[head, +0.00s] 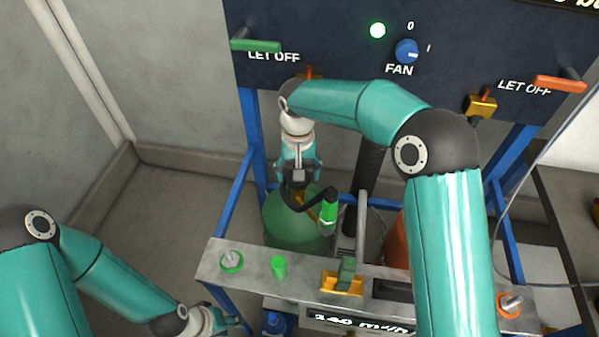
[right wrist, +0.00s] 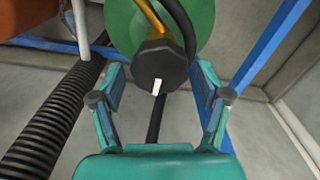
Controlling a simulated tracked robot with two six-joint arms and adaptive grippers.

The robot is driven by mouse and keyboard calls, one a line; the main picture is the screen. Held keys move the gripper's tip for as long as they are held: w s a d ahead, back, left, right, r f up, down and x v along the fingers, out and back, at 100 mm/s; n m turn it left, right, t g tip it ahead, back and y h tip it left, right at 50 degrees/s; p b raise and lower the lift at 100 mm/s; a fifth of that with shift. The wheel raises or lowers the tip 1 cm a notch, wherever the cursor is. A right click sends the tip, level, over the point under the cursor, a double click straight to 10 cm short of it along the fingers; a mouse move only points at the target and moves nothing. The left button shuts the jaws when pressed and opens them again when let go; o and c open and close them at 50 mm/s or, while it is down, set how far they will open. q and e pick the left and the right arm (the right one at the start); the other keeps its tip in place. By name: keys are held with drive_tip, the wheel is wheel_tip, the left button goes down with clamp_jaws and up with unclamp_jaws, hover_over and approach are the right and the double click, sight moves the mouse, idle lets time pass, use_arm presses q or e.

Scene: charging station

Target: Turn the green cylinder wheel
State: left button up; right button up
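The green cylinder (head: 285,222) stands behind the metal shelf in the head view, and its green top shows in the right wrist view (right wrist: 205,22). Its black wheel (right wrist: 158,68) with a white mark shows in the right wrist view. My right gripper (right wrist: 160,75) is open, with one finger on each side of the wheel and visible gaps between. In the head view my right gripper (head: 299,180) hangs over the cylinder and largely hides the wheel. My left gripper (head: 230,322) is low at the left, near the shelf's front corner; its fingers are too small to judge.
The metal shelf (head: 245,260) carries green and yellow fittings. An orange cylinder (head: 398,240) is further right. Blue frame posts (head: 250,130) and a ribbed black hose (right wrist: 50,125) flank the space. Floor at left is clear.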

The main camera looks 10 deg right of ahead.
idle(0.3)
wheel_tip(320, 180, up, 12)
idle(0.6)
drive_tip(key=shift+f, duration=0.1)
